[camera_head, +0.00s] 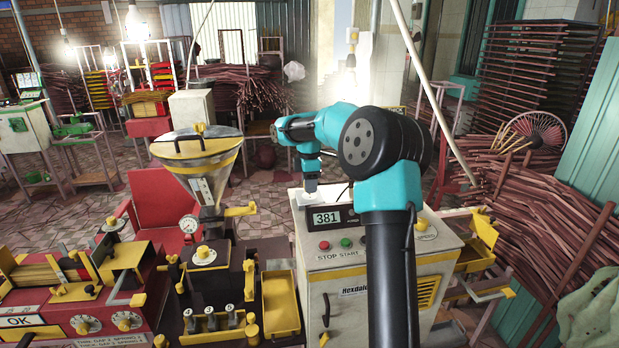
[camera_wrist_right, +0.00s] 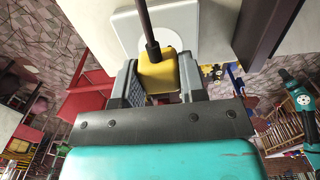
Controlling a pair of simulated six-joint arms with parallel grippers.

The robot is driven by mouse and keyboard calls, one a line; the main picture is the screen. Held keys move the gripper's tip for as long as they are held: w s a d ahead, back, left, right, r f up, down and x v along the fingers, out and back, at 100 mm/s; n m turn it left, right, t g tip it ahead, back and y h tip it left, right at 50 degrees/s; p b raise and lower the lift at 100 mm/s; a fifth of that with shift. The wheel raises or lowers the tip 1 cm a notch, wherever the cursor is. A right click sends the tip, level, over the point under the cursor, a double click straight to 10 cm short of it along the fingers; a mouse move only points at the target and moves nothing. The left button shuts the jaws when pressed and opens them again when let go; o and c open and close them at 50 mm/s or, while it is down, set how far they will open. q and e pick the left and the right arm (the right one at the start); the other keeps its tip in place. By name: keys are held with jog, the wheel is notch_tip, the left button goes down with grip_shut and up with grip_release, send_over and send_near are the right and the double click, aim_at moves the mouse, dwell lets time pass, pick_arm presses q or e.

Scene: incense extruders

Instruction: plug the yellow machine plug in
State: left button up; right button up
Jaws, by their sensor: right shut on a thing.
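The yellow plug (camera_wrist_right: 158,74) is between the jaws of my right gripper (camera_wrist_right: 157,82) in the right wrist view, with a dark cable running up from it. The gripper is shut on it. A pale plate with a round white face (camera_wrist_right: 122,20) lies just beyond the plug; I cannot tell whether they touch. In the head view my right gripper (camera_head: 311,186) points down at a white plate on top of the cream machine (camera_head: 335,262); the plug is too small or hidden there. My left gripper is not in view.
A yellow tray (camera_head: 281,305) sits between. Incense bundles (camera_head: 535,215) are stacked at the right.

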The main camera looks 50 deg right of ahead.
jog(key=shift+f, duration=0.45)
jog(key=shift+f, duration=0.6)
dwell(1.7)
jog(key=o, duration=1)
jog(key=shift+c, duration=0.2)
notch_tip(320, 180, up, 18)
jog(key=shift+f, duration=0.25)
